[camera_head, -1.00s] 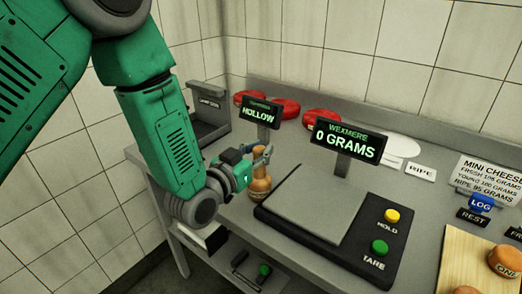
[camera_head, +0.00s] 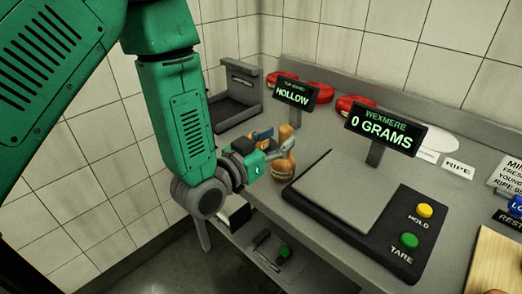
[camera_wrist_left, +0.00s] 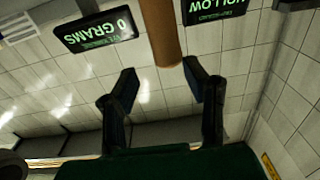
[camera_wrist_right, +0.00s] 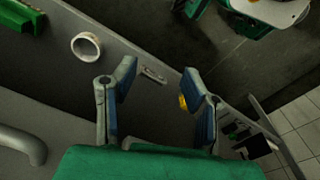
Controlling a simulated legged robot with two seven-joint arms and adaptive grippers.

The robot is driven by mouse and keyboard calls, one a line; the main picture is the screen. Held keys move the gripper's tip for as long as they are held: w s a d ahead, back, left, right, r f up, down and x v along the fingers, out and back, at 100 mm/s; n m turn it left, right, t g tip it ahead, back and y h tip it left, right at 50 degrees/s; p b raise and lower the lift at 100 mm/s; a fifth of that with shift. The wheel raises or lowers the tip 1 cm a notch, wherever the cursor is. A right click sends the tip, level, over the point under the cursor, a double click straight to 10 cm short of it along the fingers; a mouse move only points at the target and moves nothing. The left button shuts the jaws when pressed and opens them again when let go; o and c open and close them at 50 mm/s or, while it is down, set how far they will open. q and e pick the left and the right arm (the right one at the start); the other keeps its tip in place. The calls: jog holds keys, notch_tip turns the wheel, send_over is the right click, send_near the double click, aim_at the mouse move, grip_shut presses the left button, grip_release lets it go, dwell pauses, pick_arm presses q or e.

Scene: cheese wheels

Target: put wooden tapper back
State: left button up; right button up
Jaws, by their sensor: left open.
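The wooden tapper (camera_head: 281,169) is a brown, rounded upright piece at the counter's left edge, beside the scale. In the left wrist view it shows as a brown shaft (camera_wrist_left: 160,32) in line with the gap between the fingers, beyond their tips. My left gripper (camera_head: 277,140) is at the tapper's upper part, with its fingers apart. The fingers partly hide the tapper, and I cannot tell whether they touch it. My right gripper (camera_wrist_right: 152,82) is open and empty in the right wrist view. It is out of the head view.
The black scale (camera_head: 335,205) with its "0 GRAMS" display (camera_head: 384,132) stands right of the tapper. A "HOLLOW" display (camera_head: 293,94) stands behind it. Red cheese wheels (camera_head: 319,92) line the back. A grey holder (camera_head: 235,100) stands at the far left corner. A lower shelf holds small items.

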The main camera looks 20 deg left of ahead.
pick_arm(q)
jog(key=a+v, duration=0.1)
jog(key=v, duration=0.5)
jog(key=s+a+f+n+g+y, duration=0.15)
jog(key=s+f+g, duration=0.3)
jog(key=f, duration=0.55)
jog(key=s+a+f+g+y, duration=0.2)
jog(key=s+f+g, duration=0.3)
jog(key=f, duration=0.6)
jog(key=s+a+f+n+g+y, duration=0.1)
jog(key=s+f+g, duration=0.2)
jog(key=s+f, duration=0.2)
jog(key=s+a+f+g+y, duration=0.1)
jog(key=s+f+g, duration=0.3)
jog(key=s, duration=0.8)
jog(key=shift+a+f+n+b, duration=0.35)
jog(key=shift+a, duration=0.5)
jog(key=shift+a+f+b, duration=0.1)
jog(key=shift+f+b, duration=0.2)
jog(key=shift+f, duration=0.05)
